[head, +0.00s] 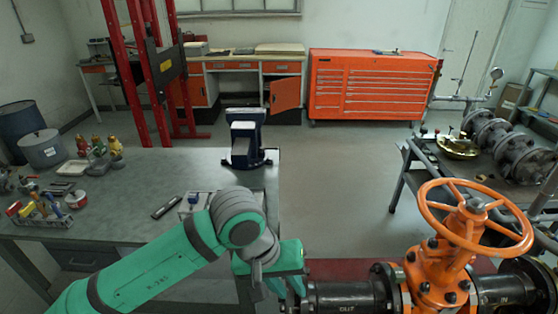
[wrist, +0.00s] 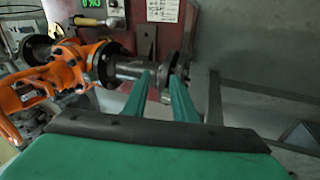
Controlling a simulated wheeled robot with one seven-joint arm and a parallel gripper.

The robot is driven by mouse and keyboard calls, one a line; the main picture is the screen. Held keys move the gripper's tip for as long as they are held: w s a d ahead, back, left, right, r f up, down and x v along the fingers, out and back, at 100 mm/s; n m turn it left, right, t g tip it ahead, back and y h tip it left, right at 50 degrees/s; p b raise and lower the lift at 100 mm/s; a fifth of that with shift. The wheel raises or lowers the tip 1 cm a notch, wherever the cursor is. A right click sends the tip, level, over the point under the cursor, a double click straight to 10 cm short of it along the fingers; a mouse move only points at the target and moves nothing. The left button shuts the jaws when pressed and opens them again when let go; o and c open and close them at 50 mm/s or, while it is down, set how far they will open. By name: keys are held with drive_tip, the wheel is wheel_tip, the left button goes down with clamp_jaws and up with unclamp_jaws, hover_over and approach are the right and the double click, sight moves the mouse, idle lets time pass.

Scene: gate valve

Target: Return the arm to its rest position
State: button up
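My green gripper (head: 288,284) is at the bottom middle of the head view, next to the left end of the black pipe (head: 345,297). In the wrist view its two green fingers (wrist: 160,76) stand apart with no object gripped between them. The pipe's flange shows beyond the fingertips; I cannot tell whether they touch it. The orange gate valve (head: 440,272), with its orange handwheel (head: 424,204), stands right of my gripper. The valve also shows at the left of the wrist view (wrist: 88,62). My arm reaches in from the lower left, bent at the elbow.
A grey workbench (head: 125,185) with small tools lies left, partly under my arm. A blue vise (head: 245,143) stands at its right corner. A cart with pipe parts (head: 490,140) is right. An orange tool cabinet (head: 365,87) stands behind. The middle floor (head: 335,185) is clear.

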drive_tip(key=w+d+r+n+t+h, duration=0.1)
drive_tip(key=w+d+r+t+h, duration=0.4)
drive_tip(key=d, duration=0.4)
drive_tip(key=w+d+r+n+t+h, duration=0.1)
drive_tip(key=w+d+r+t+h, duration=0.3)
drive_tip(key=d+r+t+h, duration=0.4)
drive_tip(key=s+a+f+n+t+y, duration=0.2)
drive_tip(key=s+a+f+n+y, duration=0.1)
drive_tip(key=f+y, duration=0.3)
drive_tip(key=s+a+f+n+t+y, duration=0.1)
drive_tip(key=s+a+f+n+y, duration=0.15)
drive_tip(key=f, duration=0.65)
drive_tip(key=s+a+f+n+t+y, duration=0.25)
drive_tip(key=a+f+y, duration=0.2)
drive_tip(key=f, duration=0.25)
drive_tip(key=s+a+f+m+g+y, duration=0.1)
drive_tip(key=s+a+f+m, duration=0.2)
drive_tip(key=s, duration=0.6)
drive_tip(key=s+a+f+m+g+y, duration=0.1)
drive_tip(key=s+a+f+m, duration=0.2)
drive_tip(key=s, duration=0.6)
drive_tip(key=s+a+f+m+g+y, duration=0.1)
drive_tip(key=s+a+f+m+g, duration=0.1)
drive_tip(key=s, duration=0.7)
wheel_tip(320, 180, down, 2)
drive_tip(key=shift+a+m+y, duration=0.3)
drive_tip(key=shift+a+m, duration=0.2)
drive_tip(key=shift+m, duration=0.1)
